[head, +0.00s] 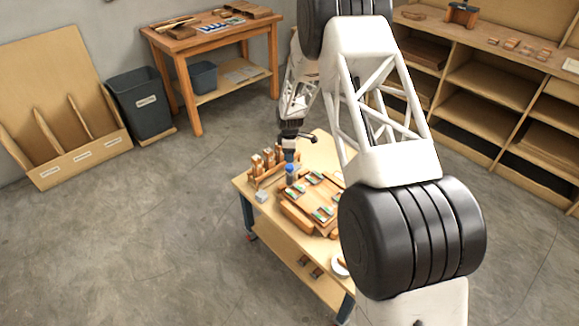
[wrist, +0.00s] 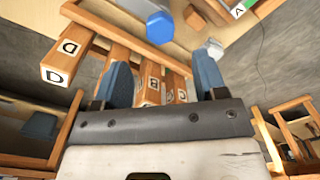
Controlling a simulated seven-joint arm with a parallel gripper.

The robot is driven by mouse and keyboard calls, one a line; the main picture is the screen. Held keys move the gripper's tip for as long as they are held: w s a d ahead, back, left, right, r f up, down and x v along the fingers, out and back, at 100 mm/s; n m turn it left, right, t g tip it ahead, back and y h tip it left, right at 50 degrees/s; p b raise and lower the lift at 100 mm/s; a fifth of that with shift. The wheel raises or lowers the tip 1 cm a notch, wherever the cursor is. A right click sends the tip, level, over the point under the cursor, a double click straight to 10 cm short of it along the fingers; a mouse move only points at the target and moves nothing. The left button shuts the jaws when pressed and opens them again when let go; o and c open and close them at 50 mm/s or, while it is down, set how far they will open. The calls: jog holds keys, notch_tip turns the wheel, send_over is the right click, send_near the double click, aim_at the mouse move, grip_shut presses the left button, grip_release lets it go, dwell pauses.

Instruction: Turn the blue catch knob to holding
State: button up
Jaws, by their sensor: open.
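A blue catch knob (wrist: 160,28) with a faceted outline shows near the top of the wrist view, beyond my fingertips. It appears as a small blue shape (head: 291,170) on the small table in the head view. My gripper (wrist: 163,65) is open, its two blue-grey fingers apart with nothing held between them. In the head view my gripper (head: 289,156) is just above the knob. I cannot tell how large the gap is. The catch under the knob is not clear, and no position marking can be read.
Lettered wooden blocks (wrist: 62,62) stand in a wooden rack close to my fingers. A small grey piece (wrist: 214,48) is right of the knob. A wooden tray (head: 297,217) with green-marked pieces fills the table's middle. A workbench (head: 205,42) and shelves (head: 480,77) stand farther off.

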aim_at(289, 166)
jog(key=shift+f, duration=3.85)
jog(key=c, duration=0.9)
